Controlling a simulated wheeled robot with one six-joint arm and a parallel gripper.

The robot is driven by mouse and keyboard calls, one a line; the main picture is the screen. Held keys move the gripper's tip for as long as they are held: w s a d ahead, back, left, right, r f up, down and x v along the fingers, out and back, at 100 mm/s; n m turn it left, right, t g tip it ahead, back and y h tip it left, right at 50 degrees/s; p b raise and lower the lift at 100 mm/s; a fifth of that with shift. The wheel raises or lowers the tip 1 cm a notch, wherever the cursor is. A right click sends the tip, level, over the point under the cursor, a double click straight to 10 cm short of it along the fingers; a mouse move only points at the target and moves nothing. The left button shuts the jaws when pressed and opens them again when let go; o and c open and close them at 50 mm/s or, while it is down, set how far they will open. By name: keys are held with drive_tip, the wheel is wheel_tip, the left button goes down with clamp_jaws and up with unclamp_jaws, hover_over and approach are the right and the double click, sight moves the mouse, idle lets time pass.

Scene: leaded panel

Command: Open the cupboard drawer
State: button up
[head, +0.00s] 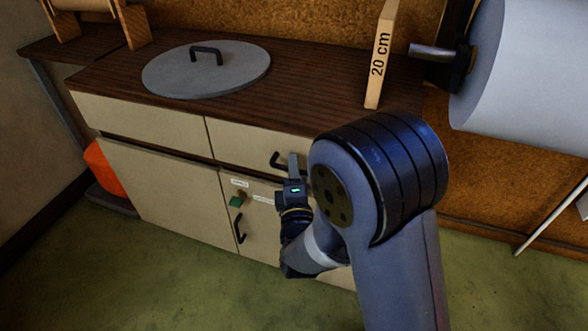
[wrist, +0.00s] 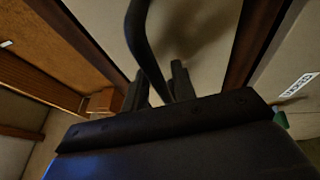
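The cupboard (head: 165,180) is beige with a dark wooden top. Its right-hand drawer (head: 235,142) looks flush with the front beside it and has a dark bar handle (head: 276,158). My gripper (head: 293,168) is at this handle, in front of the drawer. In the wrist view, the dark handle (wrist: 142,40) runs down between the two fingers of my gripper (wrist: 161,84). The fingers stand apart with some gap around the bar, so the gripper looks open. My arm hides the right end of the drawer.
Below the drawer is a door with a dark handle (head: 239,228), small labels (head: 240,183) and a green tag (head: 236,201). A grey round lid (head: 207,72) and a "20 cm" board (head: 381,55) are on top. The green floor in front is clear.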

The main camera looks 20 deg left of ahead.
clamp_jaws()
drive_tip(key=shift+s, duration=0.1)
idle(0.3)
